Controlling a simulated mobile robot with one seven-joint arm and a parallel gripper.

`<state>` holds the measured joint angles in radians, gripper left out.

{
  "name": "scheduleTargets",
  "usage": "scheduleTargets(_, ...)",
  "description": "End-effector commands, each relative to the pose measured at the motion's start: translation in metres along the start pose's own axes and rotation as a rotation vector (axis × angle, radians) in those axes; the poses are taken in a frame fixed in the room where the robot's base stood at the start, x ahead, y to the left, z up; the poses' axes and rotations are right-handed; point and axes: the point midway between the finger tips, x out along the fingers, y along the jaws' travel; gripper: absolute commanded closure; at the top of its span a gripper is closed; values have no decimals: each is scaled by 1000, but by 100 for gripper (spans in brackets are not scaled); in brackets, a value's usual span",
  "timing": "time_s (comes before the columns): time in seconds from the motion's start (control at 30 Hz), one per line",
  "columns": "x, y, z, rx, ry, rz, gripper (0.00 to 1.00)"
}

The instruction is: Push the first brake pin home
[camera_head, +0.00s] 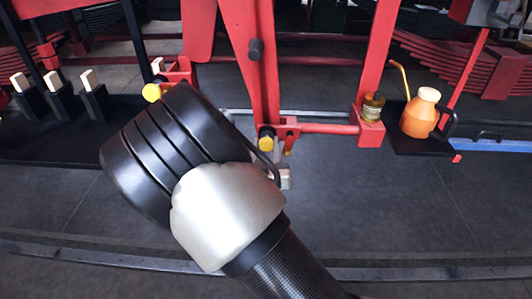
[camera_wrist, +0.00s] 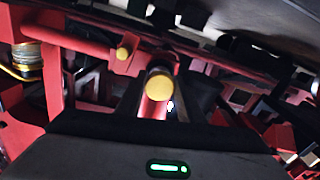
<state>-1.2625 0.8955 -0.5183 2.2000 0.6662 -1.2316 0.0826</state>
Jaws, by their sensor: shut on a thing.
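In the wrist view, a brake pin with a round yellow end (camera_wrist: 161,87) stands between the grey fingers of my gripper (camera_wrist: 160,112), its end facing the camera. My gripper is shut on it. A smaller yellow end (camera_wrist: 123,54) sits on the red linkage behind. In the head view, my black hand and silver wrist cover the fingers and the held pin. One yellow pin end (camera_head: 152,92) shows at a red bracket just left of the hand. Another yellow end (camera_head: 266,143) sits at the foot of the red hanger (camera_head: 252,60). How deep the held pin sits cannot be told.
Black stands with pale blocks (camera_head: 93,82) are at the left. A red rod (camera_head: 325,128) runs right to a brass-coloured part (camera_head: 372,105). An orange can (camera_head: 421,114) stands on a dark tray at the right. The grey floor (camera_head: 410,215) in front is clear.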

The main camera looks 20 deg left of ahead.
Motion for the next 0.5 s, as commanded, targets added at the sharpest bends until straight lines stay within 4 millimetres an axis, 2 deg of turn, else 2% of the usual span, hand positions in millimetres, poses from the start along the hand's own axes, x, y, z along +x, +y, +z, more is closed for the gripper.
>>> scheduleTargets(0.27,5,0,-1,1,3,0,100)
scheduleTargets(0.3,5,0,-2,1,3,0,60)
scheduleTargets(0.4,4,0,-1,1,3,0,47)
scheduleTargets(0.5,4,0,-1,1,2,0,47)
